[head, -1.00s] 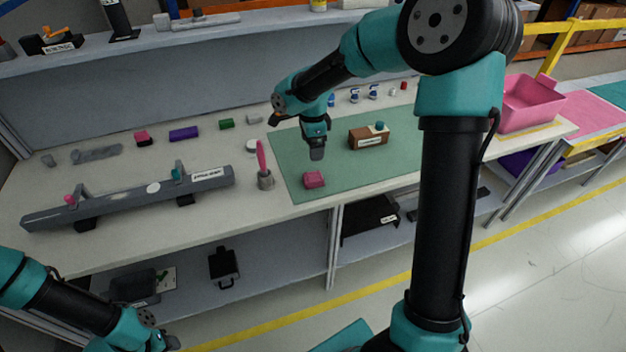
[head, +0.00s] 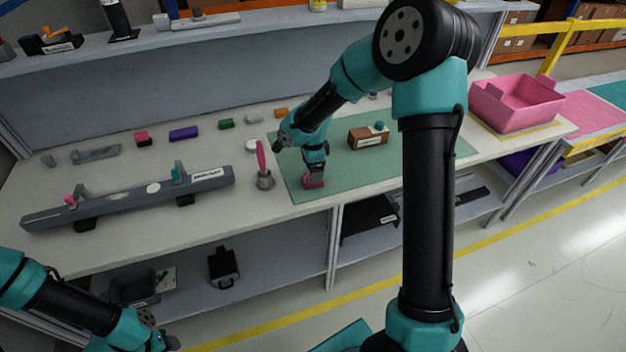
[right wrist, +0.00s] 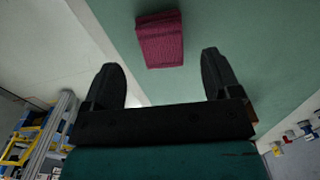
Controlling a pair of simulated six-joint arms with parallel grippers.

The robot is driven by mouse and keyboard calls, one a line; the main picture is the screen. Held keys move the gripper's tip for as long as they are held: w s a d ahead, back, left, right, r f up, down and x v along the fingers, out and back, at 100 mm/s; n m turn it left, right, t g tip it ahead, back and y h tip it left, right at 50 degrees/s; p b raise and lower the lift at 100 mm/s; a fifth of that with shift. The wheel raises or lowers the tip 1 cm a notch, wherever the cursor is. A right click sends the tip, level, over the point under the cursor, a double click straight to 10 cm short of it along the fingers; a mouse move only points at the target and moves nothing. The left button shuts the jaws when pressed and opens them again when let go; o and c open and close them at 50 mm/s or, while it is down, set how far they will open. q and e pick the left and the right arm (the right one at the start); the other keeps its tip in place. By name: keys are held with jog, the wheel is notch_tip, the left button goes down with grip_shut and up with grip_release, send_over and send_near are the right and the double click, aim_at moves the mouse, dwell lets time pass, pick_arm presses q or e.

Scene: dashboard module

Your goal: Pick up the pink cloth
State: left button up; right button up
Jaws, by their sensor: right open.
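The pink cloth (head: 313,184) is a small folded block lying on the green mat (head: 300,194) near the table's front edge. In the right wrist view the cloth (right wrist: 160,40) lies beyond the fingertips, in line with the gap between them. My right gripper (right wrist: 160,75) is open and empty, its two dark fingers spread. In the head view my right gripper (head: 315,172) is just above the cloth and hides part of it. My left gripper (head: 165,343) is low at the bottom left, in front of the table; its fingers are too unclear to read.
A brown box (head: 368,138) sits on the mat behind and right. A long grey dashboard beam (head: 130,199) lies at left. A pink bin (head: 517,103) stands at the right.

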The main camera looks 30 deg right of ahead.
notch_tip(320, 180, down, 5)
jog(key=shift+d+r, duration=0.1)
jog(key=shift+d, duration=0.05)
dwell(0.5)
jog(key=c, duration=1)
jog(key=shift+w, duration=0.1)
jog(key=shift+r, duration=1.75)
jog(key=s+a, duration=0.2)
jog(key=s, duration=0.2)
jog(key=s+a+r, duration=0.1)
jog(key=s+a, duration=0.2)
jog(key=s, duration=0.2)
jog(key=s+a, duration=0.3)
jog(key=s, duration=0.1)
jog(key=shift+s+a+r, duration=0.2)
jog(key=shift+s+r, duration=0.05)
jog(key=shift+s, duration=0.1)
